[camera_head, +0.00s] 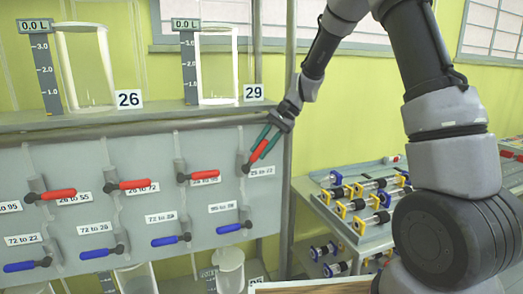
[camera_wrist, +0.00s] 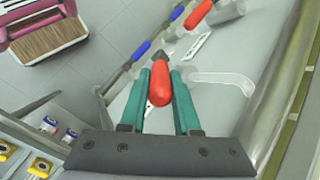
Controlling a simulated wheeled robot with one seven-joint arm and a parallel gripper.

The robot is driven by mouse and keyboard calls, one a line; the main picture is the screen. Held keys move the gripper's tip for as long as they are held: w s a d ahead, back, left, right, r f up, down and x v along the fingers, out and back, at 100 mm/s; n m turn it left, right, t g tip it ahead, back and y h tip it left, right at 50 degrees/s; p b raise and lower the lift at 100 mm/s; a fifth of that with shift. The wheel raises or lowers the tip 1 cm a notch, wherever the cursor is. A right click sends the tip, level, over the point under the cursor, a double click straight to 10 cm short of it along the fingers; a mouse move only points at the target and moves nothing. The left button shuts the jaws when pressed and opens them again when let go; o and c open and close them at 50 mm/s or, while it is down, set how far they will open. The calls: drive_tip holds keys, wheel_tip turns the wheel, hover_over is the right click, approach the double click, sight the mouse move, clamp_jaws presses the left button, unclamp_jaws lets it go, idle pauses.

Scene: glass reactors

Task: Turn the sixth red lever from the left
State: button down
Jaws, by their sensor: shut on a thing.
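The rightmost visible red lever (camera_head: 258,151) is on the grey panel (camera_head: 150,150). It is tilted, running up and to the right from its dark pivot, while the other visible red levers (camera_head: 133,184) lie nearly level. My gripper (camera_head: 262,144) has its green fingers on either side of this tilted lever and is shut on its red handle. In the wrist view, the red handle (camera_wrist: 160,88) sits between the two green fingers (camera_wrist: 167,80). The full row of red levers is not in view at the left.
Blue levers (camera_head: 170,240) sit in a lower row. Glass vessels (camera_head: 217,65) stand on the shelf above the panel. A grey post (camera_head: 290,80) rises just right of the held lever. A table with blue and yellow fittings (camera_head: 360,195) stands at the right.

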drive_tip(key=shift+d+f+g+y, duration=0.3)
drive_tip(key=shift+d+f+y, duration=0.3)
drive_tip(key=shift+y, duration=0.2)
drive_tip(key=shift+w+d+f+g+y, duration=0.1)
drive_tip(key=shift+d+f+g+y, duration=0.25)
drive_tip(key=shift+f+y, duration=0.8)
drive_tip(key=shift+w+d+f+g+y, duration=0.15)
drive_tip(key=shift+d+f+g+y, duration=0.4)
drive_tip(key=shift+y, duration=1.05)
drive_tip(key=shift+w+d+f+g+y, duration=0.1)
drive_tip(key=shift+f+g+y, duration=0.1)
drive_tip(key=shift+f+y, duration=1)
drive_tip(key=shift+r+y, duration=0.1)
drive_tip(key=shift+y, duration=0.15)
drive_tip(key=c, duration=0.6)
unclamp_jaws()
drive_tip(key=shift+w, duration=0.1)
